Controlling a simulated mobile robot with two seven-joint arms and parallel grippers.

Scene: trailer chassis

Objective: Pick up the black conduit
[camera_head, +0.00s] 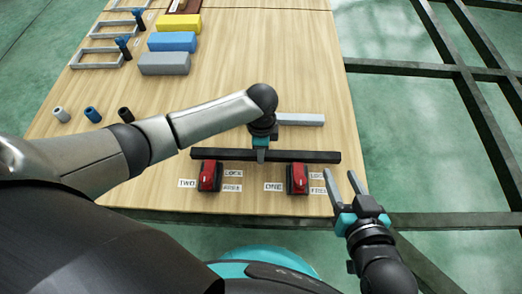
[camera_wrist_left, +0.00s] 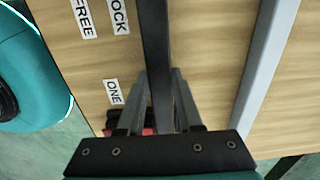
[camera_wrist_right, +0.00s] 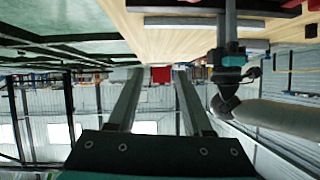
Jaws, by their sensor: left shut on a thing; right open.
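The black conduit (camera_head: 315,156) is a long dark bar lying left to right near the table's front, behind two red-and-black clamps. My left gripper (camera_head: 261,154) comes down on its middle and is shut on it. In the left wrist view the black conduit (camera_wrist_left: 155,45) runs between the two fingers. Whether it touches the table is hard to tell. My right gripper (camera_head: 343,182) is open and empty, off the table's right front corner; its parted fingers also show in the right wrist view (camera_wrist_right: 157,85).
A grey bar (camera_head: 302,119) lies behind the conduit. Red clamps (camera_head: 209,176) (camera_head: 298,178) stand at the front with labels. Yellow (camera_head: 174,41), blue and grey blocks sit at the back left, small cylinders (camera_head: 92,114) at left. A dark metal frame (camera_head: 430,69) stands right of the table.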

